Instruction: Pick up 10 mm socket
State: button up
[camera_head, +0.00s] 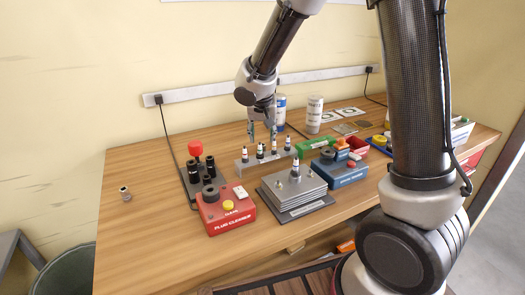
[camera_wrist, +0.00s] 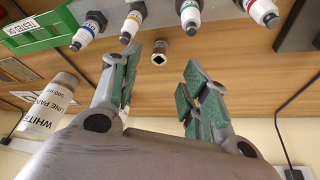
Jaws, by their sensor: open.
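A small dark metal socket (camera_wrist: 160,52) with a square drive hole lies on the wooden bench, between and beyond my fingertips in the wrist view. Its size marking cannot be read. In the head view it seems hidden behind the spark plug rack. My gripper (camera_head: 262,133) points down behind that rack; its green-padded fingers (camera_wrist: 161,75) are apart, with nothing between them. Another small metal socket-like piece (camera_head: 124,192) stands alone at the bench's left side; I cannot tell its size either.
Several spark plugs stand in the rack (camera_head: 243,166) close to my fingers; one is the yellow-banded plug (camera_wrist: 131,25). A green tray (camera_head: 314,146), a white bottle (camera_head: 314,114), a red box (camera_head: 226,212) and stacked metal plates (camera_head: 300,190) stand nearby. The bench's left side is mostly clear.

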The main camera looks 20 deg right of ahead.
jog(key=x, duration=0.7)
jog(key=shift+d, duration=0.1)
grip_shut()
